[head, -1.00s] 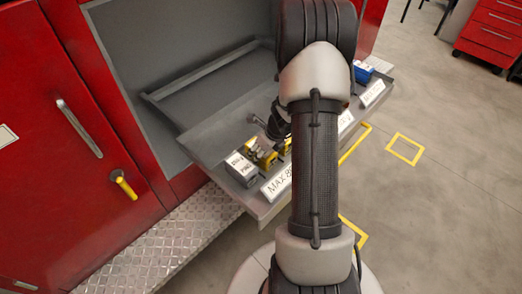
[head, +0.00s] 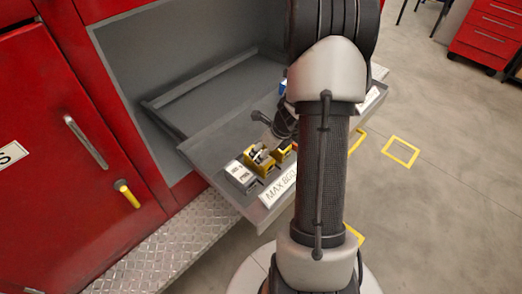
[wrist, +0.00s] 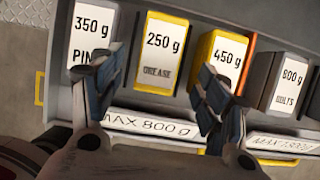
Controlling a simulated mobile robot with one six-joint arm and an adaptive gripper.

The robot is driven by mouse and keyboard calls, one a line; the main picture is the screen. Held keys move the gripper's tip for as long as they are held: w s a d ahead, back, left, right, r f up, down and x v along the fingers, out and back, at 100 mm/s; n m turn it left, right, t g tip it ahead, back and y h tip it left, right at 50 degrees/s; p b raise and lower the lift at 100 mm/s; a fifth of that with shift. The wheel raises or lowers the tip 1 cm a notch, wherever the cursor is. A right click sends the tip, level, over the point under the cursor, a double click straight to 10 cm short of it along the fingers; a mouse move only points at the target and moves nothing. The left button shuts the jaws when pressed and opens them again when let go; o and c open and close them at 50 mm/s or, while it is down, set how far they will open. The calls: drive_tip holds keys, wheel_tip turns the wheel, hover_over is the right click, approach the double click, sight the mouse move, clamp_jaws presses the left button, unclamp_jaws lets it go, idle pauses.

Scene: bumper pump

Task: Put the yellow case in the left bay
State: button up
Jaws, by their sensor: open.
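Two yellow cases stand side by side in the wrist view: one labelled 250 g GREASE (wrist: 165,45) and one labelled 450 g (wrist: 228,50). In the head view, a yellow case (head: 258,166) shows beside the grey pins case. My gripper (wrist: 155,98) is open and empty. Its fingers straddle the lower part of the 250 g case in the picture; whether they touch it I cannot tell. The left finger overlaps the grey 350 g case (wrist: 94,30), the right one the 450 g case. A MAX 800 g plate (wrist: 148,124) marks the tray edge below them.
A grey case (wrist: 290,80) labelled BOLTS stands to the right, above a second MAX plate (wrist: 285,143). The pulled-out grey tray (head: 215,150) sits before a red cabinet (head: 60,200). My arm hides the tray's right part in the head view.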

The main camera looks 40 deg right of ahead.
drive_tip(key=p+v, duration=0.1)
drive_tip(key=v, duration=0.3)
drive_tip(key=shift+w, duration=0.1)
drive_tip(key=a+r+n+y, duration=0.1)
drive_tip(key=a+r+n, duration=1.6)
drive_tip(key=a, duration=0.2)
drive_tip(key=s+a+r+n, duration=0.4)
drive_tip(key=s+n, duration=0.4)
drive_tip(key=n, duration=0.1)
drive_tip(key=s+a+r+n+h, duration=0.1)
drive_tip(key=s+a+r+n, duration=0.2)
drive_tip(key=s+n, duration=0.4)
drive_tip(key=shift+s+a+r+n, duration=0.4)
drive_tip(key=shift+a+n, duration=0.25)
drive_tip(key=shift+n, duration=0.45)
